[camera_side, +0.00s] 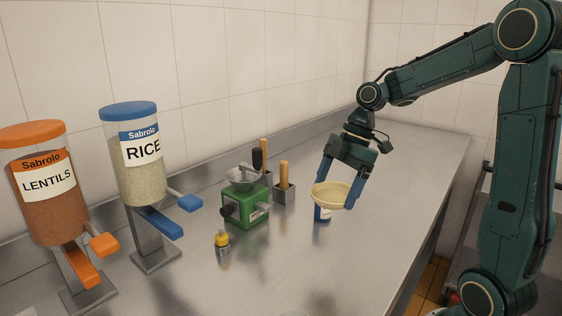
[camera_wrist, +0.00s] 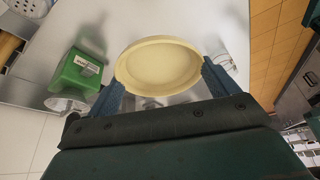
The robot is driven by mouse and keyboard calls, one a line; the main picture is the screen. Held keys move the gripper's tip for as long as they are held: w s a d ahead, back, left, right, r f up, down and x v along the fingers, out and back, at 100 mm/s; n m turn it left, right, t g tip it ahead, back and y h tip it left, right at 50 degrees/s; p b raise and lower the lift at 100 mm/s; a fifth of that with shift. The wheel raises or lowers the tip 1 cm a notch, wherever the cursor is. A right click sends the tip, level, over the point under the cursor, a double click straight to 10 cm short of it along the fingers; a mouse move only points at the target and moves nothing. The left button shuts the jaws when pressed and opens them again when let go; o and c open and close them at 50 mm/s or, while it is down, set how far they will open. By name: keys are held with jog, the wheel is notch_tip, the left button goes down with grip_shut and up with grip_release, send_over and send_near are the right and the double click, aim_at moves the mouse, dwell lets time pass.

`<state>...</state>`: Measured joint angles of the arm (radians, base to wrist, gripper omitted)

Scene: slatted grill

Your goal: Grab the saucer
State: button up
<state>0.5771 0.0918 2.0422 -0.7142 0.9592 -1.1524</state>
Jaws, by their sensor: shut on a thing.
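The saucer (camera_side: 330,194) is a shallow round cream dish, held between the blue fingers of my gripper (camera_side: 341,186) above the steel counter. In the wrist view the saucer (camera_wrist: 158,66) shows its round face between the two blue fingertips of my gripper (camera_wrist: 163,88). The fingers are shut on opposite sides of its rim. In the side view a small blue container (camera_side: 321,214) shows just below the saucer, its upper part hidden; I cannot tell whether they touch.
A small yellow-topped weight (camera_side: 222,239) and the rice (camera_side: 138,160) and lentils (camera_side: 42,190) dispensers stand further left. The counter's right side is clear.

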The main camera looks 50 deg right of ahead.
aim_at(335, 197)
jog(key=shift+r, duration=1.65)
jog(key=shift+r, duration=0.1)
